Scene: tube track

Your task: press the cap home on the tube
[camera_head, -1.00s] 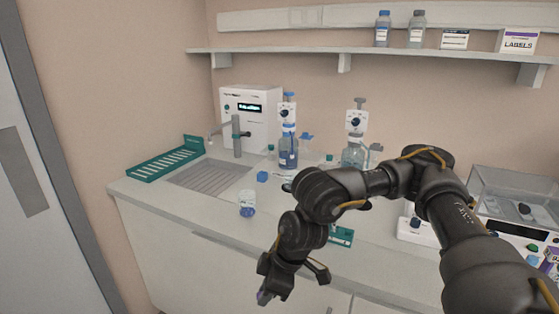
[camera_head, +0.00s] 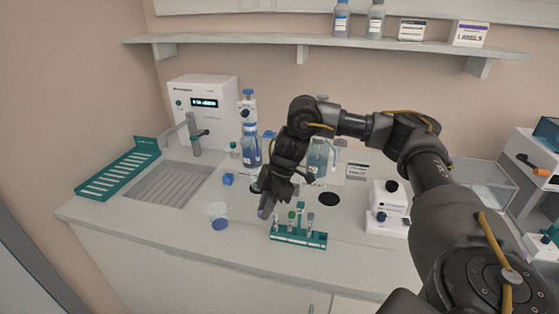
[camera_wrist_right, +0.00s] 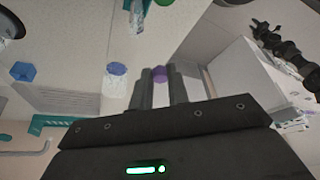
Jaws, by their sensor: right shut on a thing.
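My right gripper (camera_head: 266,200) is shut on a slim thing with a purple end, which looks like a capped tube. The purple end (camera_wrist_right: 160,75) shows between the fingertips in the right wrist view, with a paler body behind it. I cannot tell how far the cap sits on the tube. In the head view the gripper hangs above the counter, at the left end of the green rack (camera_head: 318,241). Several tubes stand in the rack, one with a green cap (camera_head: 291,214). My left gripper is not in view.
A white device (camera_head: 387,212) stands to the right. The front counter is clear.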

